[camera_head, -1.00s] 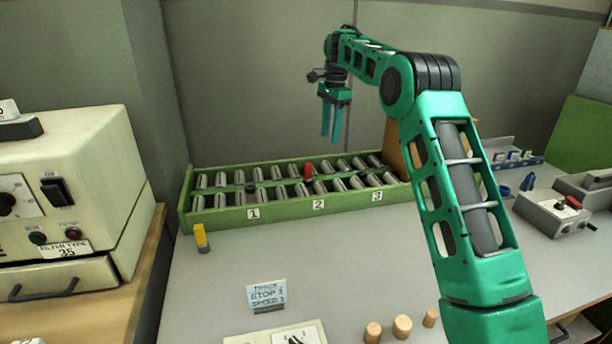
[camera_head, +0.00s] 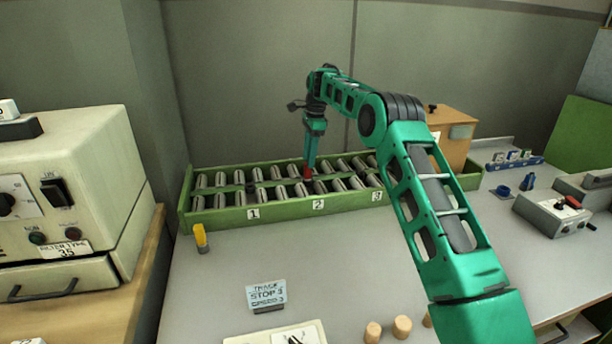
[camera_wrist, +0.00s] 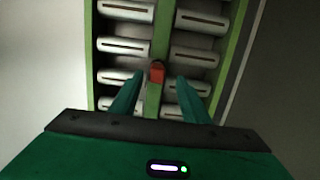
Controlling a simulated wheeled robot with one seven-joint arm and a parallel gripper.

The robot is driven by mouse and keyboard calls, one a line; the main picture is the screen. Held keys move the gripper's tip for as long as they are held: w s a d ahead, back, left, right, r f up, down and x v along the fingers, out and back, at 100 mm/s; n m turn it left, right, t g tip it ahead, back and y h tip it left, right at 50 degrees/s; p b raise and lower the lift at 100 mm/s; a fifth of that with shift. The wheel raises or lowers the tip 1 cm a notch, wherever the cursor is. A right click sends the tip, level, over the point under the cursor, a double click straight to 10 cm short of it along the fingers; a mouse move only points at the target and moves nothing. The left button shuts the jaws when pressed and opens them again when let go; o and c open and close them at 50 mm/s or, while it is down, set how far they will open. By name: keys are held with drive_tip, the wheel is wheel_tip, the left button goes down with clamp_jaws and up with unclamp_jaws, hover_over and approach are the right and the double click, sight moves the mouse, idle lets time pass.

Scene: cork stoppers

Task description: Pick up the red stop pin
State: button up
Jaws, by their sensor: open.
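The red stop pin (camera_wrist: 157,72) stands on the green middle rail of the roller conveyor (camera_head: 330,205). In the head view the pin (camera_head: 308,172) shows as a small red spot near position 2, partly covered by my gripper. My gripper (camera_head: 308,163) is over the conveyor, pointing down, with its fingertips close to the pin. In the wrist view my gripper (camera_wrist: 157,82) is open, one finger on each side of the pin's line, and the pin shows in the gap near the fingertips. I cannot tell whether the fingers touch it.
Metal rollers lie in two rows on both sides of the rail. A dark peg (camera_head: 250,187) stands further left on it. A yellow-topped peg (camera_head: 201,238), a sign (camera_head: 266,294) and cork stoppers (camera_head: 402,326) stand in front. A wooden box (camera_head: 452,135) is behind right.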

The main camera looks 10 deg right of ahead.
sight(307, 169)
drive_tip(key=shift+s+a+f, duration=0.1)
drive_tip(key=shift+a+f, duration=0.1)
drive_tip(key=shift+f, duration=1.15)
drive_tip(key=shift+s+a+f, duration=0.1)
drive_tip(key=shift+a+f, duration=0.1)
drive_tip(key=shift+f, duration=1.1)
clamp_jaws()
